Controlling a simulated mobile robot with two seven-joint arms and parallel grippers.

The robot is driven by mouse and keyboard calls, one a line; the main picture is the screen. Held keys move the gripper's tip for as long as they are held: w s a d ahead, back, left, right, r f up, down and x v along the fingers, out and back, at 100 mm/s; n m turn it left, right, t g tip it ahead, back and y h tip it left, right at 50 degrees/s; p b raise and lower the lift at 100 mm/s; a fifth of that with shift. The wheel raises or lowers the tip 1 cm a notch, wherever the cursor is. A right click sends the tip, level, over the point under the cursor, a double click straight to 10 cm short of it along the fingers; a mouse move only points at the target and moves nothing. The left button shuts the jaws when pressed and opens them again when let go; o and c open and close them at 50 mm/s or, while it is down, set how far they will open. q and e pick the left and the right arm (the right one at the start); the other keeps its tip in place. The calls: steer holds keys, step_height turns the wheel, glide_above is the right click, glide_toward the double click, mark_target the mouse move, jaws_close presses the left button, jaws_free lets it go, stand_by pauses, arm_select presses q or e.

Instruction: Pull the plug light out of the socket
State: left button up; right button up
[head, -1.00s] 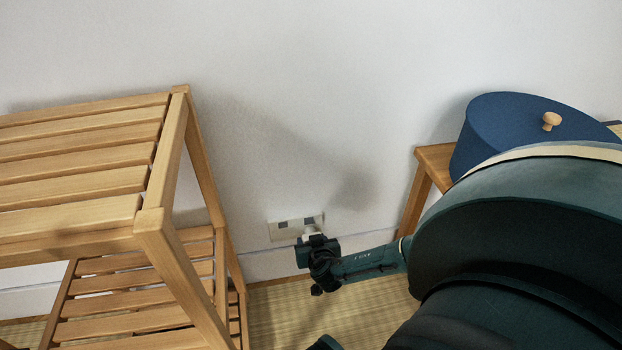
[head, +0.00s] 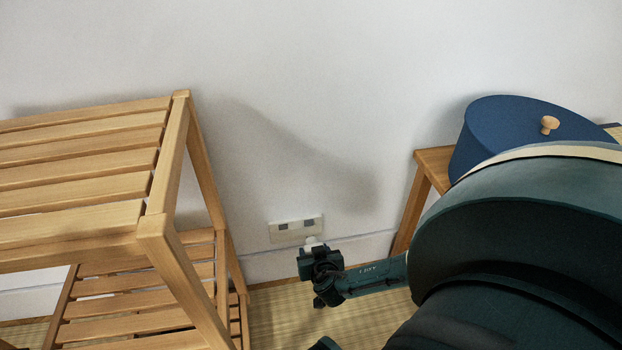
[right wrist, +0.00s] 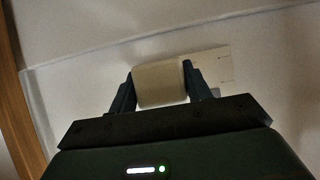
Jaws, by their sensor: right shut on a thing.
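The plug light (head: 312,241) is a small pale block, mostly hidden by my right gripper (head: 314,249) in the head view. The right wrist view shows the plug light (right wrist: 160,83) between the two dark fingers of my right gripper (right wrist: 160,86), which is shut on it. The white socket plate (head: 285,231) is on the wall just above the gripper, with two dark outlets visible. In the right wrist view the plate (right wrist: 213,68) shows behind and to the right of the light. The light looks clear of the outlets in the head view. My left gripper is not in view.
A slatted wooden shelf (head: 85,190) stands left of the socket. A wooden stool (head: 428,166) with a blue round lidded box (head: 495,130) stands at the right. A tatami floor (head: 280,315) shows below, and the wall (head: 300,90) above the socket is bare.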

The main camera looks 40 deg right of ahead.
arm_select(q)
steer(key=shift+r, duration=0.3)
arm_select(e)
steer(key=shift+s+a, duration=0.35)
steer(key=shift+s, duration=0.25)
steer(key=shift+s+a, duration=0.3)
steer(key=shift+s, duration=0.25)
arm_select(q)
steer(key=shift+p, duration=0.3)
